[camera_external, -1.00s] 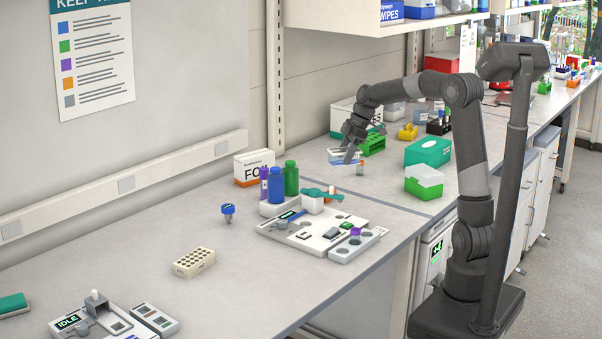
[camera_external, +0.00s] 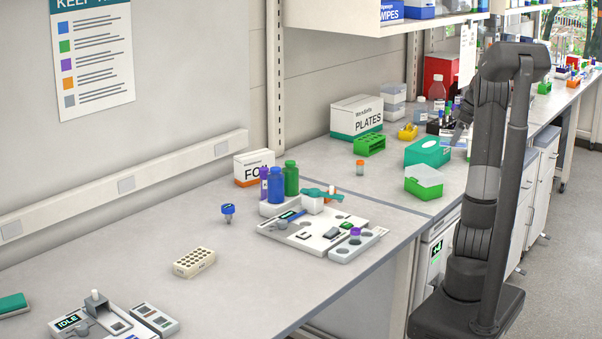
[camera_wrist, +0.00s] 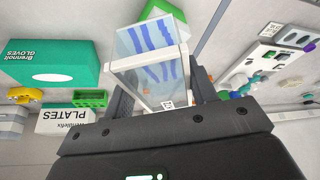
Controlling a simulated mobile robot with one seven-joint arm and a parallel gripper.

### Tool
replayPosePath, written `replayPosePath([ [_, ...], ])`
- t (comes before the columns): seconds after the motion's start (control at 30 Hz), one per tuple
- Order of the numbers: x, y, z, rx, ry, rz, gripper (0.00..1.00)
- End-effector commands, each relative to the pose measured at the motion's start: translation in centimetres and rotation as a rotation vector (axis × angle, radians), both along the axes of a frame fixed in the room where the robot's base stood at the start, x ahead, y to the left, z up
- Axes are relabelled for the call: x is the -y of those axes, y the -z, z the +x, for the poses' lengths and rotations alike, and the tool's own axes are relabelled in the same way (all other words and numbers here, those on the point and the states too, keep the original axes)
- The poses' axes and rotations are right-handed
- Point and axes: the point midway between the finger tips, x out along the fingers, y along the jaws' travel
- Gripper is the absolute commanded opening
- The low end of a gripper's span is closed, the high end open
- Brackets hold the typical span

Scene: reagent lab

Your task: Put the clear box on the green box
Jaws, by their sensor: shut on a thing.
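The clear box (camera_wrist: 150,55) has a white rim and blue stripes and sits between the fingers of my gripper (camera_wrist: 163,88), which is shut on it. The green box (camera_external: 423,189), with a pale translucent top, stands on the bench near its front edge. It also shows in the wrist view (camera_wrist: 156,9), partly hidden behind the clear box. In that view the clear box appears off the bench; its height above the green box cannot be told. In the external view my arm hides the clear box and most of my gripper.
A teal glove box (camera_external: 428,152) stands just behind the green box. A green rack (camera_external: 370,146), a yellow dispenser (camera_external: 408,132) and a plates carton (camera_external: 356,118) stand farther back. A small orange-capped vial (camera_external: 360,168) stands left of the green box, with bare bench around it.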

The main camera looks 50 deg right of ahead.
Motion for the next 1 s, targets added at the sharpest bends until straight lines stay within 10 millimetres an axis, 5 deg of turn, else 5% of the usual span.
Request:
replayPosePath([
  [0.17,0.6,0.0,-1.3,0.000,0.022,0.001,0.25],
  [0.7,-2.4,6.3,8.5,-0.001,0.022,0.001,0.25],
  [1.0,-2.7,8.3,9.4,-0.002,0.026,0.002,0.25],
])
